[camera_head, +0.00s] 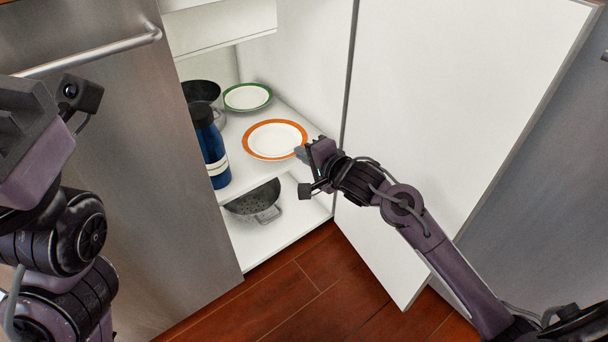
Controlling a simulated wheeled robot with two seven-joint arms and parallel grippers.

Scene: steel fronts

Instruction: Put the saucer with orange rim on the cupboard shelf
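The saucer with orange rim (275,139) is in the open cupboard, at the middle shelf (236,172), near its front edge. It looks level; whether it rests fully on the shelf or is held slightly above it is unclear. My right gripper (304,154) is at the saucer's right front rim, with its fingertips very close to or touching it. The gap between its fingers is hidden, so I cannot tell if they grip the rim. My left gripper (35,120) is at the upper left, in front of the steel front and away from the saucer. Its fingers are not clear.
A green-rimmed plate (247,97), a dark pot (201,91) and a blue bottle (211,150) stand on the same shelf. A grey colander (257,203) sits on the level below. The open white door (450,100) stands right of the cupboard, behind my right arm.

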